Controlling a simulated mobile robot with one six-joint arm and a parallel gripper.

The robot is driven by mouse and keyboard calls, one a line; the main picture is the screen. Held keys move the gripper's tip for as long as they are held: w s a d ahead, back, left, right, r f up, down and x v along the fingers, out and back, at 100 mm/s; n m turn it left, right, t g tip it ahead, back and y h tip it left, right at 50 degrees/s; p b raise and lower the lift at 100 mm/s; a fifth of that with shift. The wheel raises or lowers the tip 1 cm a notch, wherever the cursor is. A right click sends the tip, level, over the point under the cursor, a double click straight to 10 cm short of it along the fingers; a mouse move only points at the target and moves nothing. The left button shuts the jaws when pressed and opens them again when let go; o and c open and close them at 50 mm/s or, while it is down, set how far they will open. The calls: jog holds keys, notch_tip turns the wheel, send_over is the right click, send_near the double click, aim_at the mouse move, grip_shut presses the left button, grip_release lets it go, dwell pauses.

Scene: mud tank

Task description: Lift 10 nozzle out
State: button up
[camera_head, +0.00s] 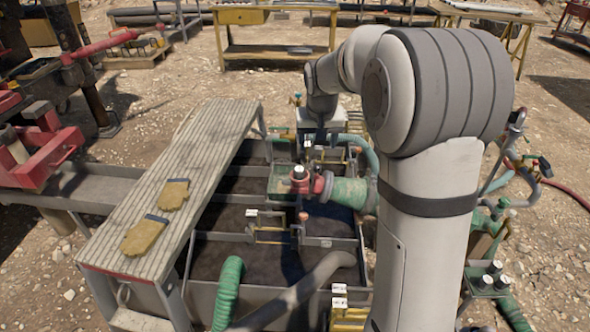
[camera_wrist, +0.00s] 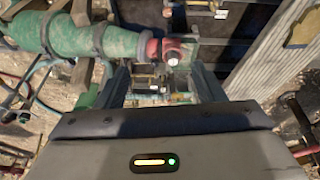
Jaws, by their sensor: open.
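My gripper (camera_head: 320,136) points down over the far part of the mud tank (camera_head: 205,290). In the wrist view, my gripper (camera_wrist: 162,84) shows its two dark fingers apart, with no object clearly held between them. Several small metal and green fittings (camera_wrist: 150,88) show in the gap below, too small to tell which is the 10 nozzle. A red fitting with a pale round end (camera_head: 300,174) joins a green pump body (camera_head: 345,192) just nearer than my gripper. The red fitting (camera_wrist: 172,52) lies above the gap in the wrist view.
A ribbed walkway (camera_head: 185,150) with two tan gloves (camera_head: 145,235) runs along the tank's left side. A green hose (camera_head: 229,285) and a grey pipe (camera_head: 300,292) cross the near compartments. Small white tags (camera_head: 340,289) stand on the dividers. A yellow workbench (camera_head: 275,50) stands behind.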

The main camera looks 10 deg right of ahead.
jog(key=w+f+b, duration=0.2)
jog(key=w+f, duration=1)
jog(key=w, duration=0.3)
jog(key=m+t+b, duration=0.1)
jog(key=b, duration=0.1)
send_near(299, 170)
jog(key=shift+x, duration=4.45)
jog(key=shift+d+r, duration=0.1)
jog(key=c, duration=1.1)
